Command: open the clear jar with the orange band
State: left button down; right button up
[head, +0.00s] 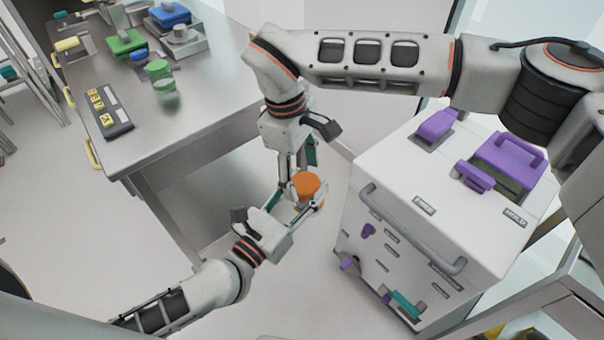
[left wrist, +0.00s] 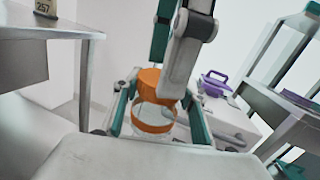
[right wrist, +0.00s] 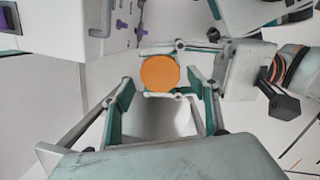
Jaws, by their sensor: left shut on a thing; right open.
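The clear jar (left wrist: 155,112) with an orange lid (left wrist: 150,82) and an orange band (left wrist: 153,127) is in mid-air in front of me. My left gripper (head: 303,202) is shut on the jar's body, with one finger on each side. The jar's orange lid (head: 306,183) also shows in the head view, and the lid is on the jar. My right gripper (head: 298,170) comes from above and is open, its fingers close by the lid. In the right wrist view, the round lid (right wrist: 159,73) lies beyond and between the right fingers. I cannot tell whether they touch it.
A steel table (head: 190,85) at left holds a green-lidded jar (head: 158,68), a panel with yellow marks (head: 108,112), and green and blue containers. A white cabinet (head: 400,215) with purple handles stands at right. Floor shows between them.

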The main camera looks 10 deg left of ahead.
jog(key=r, duration=0.3)
jog(key=shift+a+r, duration=0.25)
jog(key=shift+r, duration=0.15)
jog(key=shift+c, duration=0.4)
notch_tip(320, 180, up, 3)
jog(key=shift+s+f, duration=0.15)
jog(key=shift+f, duration=0.05)
jog(key=shift+d+f, duration=0.15)
jog(key=shift+f, duration=1.15)
jog(key=shift+d+f, duration=0.2)
jog(key=shift+f, duration=1.15)
jog(key=shift+d+f, duration=0.15)
jog(key=shift+f, duration=1.15)
jog(key=c, duration=1.2)
jog(key=shift+o, duration=0.4)
jog(key=n, duration=0.3)
jog(key=shift+n, duration=0.3)
jog(key=o, duration=1.2)
